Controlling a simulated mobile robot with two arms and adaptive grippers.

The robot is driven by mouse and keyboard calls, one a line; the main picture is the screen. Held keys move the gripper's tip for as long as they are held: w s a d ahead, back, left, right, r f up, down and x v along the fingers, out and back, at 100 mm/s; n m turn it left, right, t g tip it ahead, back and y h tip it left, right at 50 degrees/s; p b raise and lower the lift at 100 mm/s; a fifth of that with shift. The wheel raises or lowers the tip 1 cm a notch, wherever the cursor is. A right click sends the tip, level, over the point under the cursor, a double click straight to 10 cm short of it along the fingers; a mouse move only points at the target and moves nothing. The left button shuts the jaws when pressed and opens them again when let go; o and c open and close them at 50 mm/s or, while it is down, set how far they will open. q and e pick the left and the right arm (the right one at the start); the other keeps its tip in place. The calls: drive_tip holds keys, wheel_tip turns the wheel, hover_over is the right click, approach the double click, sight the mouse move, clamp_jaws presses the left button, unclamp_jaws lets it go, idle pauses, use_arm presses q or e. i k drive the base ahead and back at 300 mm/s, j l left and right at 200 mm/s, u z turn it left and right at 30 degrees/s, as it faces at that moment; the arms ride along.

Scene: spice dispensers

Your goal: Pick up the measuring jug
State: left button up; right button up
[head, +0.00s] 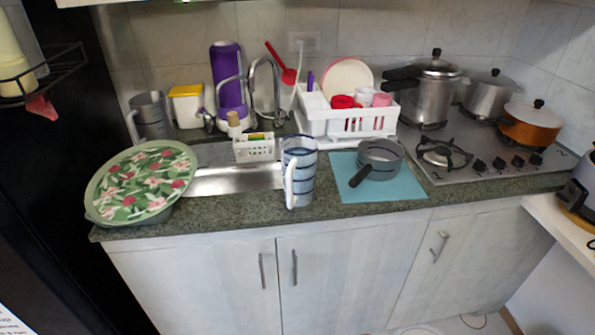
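A clear jug (302,172) with dark horizontal bands and a pale handle stands upright at the front of the counter, right of the sink. A greyish jug (152,117) with a pale handle stands at the back left, behind the green floral tray. Either could be the measuring jug; I cannot make out any markings. Neither of my grippers shows in the head view.
The green floral tray (140,180) covers the counter's left end. A grey saucepan (380,160) sits on a blue mat (410,188) right of the clear jug. A white dish rack (350,122) stands behind. The sink (230,182) lies left of the clear jug.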

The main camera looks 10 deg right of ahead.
sight(299, 151)
drive_tip(key=i+z, duration=0.5)
drive_tip(key=i+j+z, duration=0.1)
drive_tip(key=i+z, duration=0.4)
drive_tip(key=k, duration=0.1)
